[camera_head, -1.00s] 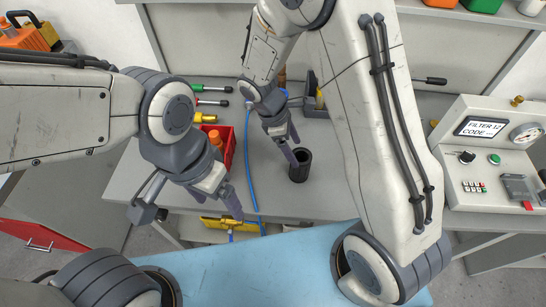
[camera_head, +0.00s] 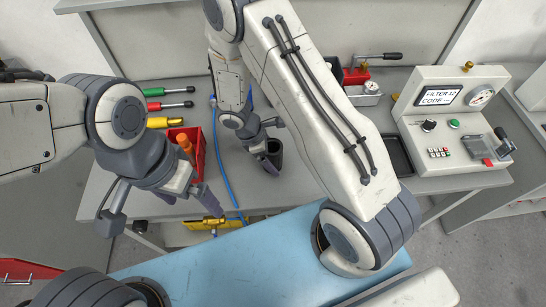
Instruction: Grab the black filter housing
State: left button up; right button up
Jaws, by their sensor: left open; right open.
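The black filter housing (camera_head: 275,147) is a short, dark, open-topped cylinder standing on the grey workbench. My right gripper (camera_head: 268,158) is open and low at the housing, with a finger overlapping its near left side. Whether both fingers straddle it, or touch it, I cannot tell, because the wrist and dark fingers hide part of it. My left gripper (camera_head: 212,204) is open and empty near the bench's front edge, in front of the red bin and apart from the housing.
A red bin (camera_head: 198,150) with an orange item stands left of the housing, beside a blue hose (camera_head: 222,165). Screwdriver-like tools (camera_head: 168,105) lie behind it. A tester (camera_head: 450,120) with a display and gauge stands right, next to a black tray (camera_head: 397,155).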

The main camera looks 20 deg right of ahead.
grip_shut()
jog(key=shift+r, duration=0.15)
